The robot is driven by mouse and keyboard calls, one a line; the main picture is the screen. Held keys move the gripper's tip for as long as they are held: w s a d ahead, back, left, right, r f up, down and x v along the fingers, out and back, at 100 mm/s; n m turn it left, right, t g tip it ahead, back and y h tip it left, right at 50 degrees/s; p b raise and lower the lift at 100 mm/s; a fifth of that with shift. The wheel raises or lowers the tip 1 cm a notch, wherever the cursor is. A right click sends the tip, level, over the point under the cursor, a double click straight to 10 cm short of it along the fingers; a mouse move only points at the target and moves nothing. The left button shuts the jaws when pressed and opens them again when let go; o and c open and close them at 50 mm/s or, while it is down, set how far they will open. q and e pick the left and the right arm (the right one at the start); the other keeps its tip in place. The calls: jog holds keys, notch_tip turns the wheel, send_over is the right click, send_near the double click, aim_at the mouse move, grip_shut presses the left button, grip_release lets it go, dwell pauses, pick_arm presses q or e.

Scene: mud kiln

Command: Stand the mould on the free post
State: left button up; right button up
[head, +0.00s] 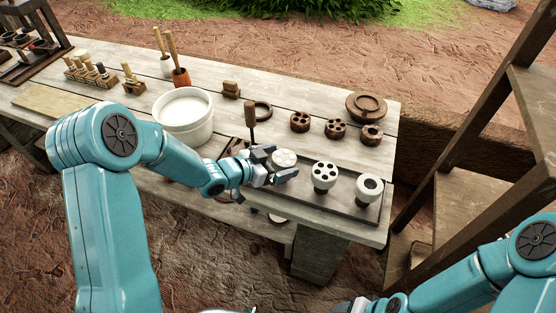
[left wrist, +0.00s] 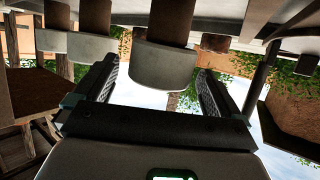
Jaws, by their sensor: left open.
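Three pale round moulds stand on short dark posts along a dark tray (head: 345,207) at the table's front right. The left wrist view, upside down, shows a pale mould (left wrist: 163,65) between the open fingers (left wrist: 160,95). I cannot tell whether they touch it. No free post shows clearly; my arm hides the tray's left part. My right gripper (head: 355,305) is barely in view.
A large white tub (head: 184,118) stands left of the tray. A wooden ladder-like frame (head: 520,90) stands at right.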

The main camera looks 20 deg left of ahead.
pick_arm(q)
jog(key=shift+r, duration=0.25)
jog(key=shift+s+a, duration=0.2)
jog(key=shift+a, duration=0.1)
jog(key=v, duration=1.1)
jog(key=shift+s+r, duration=0.1)
jog(key=shift+r, duration=0.05)
jog(key=shift+s, duration=0.2)
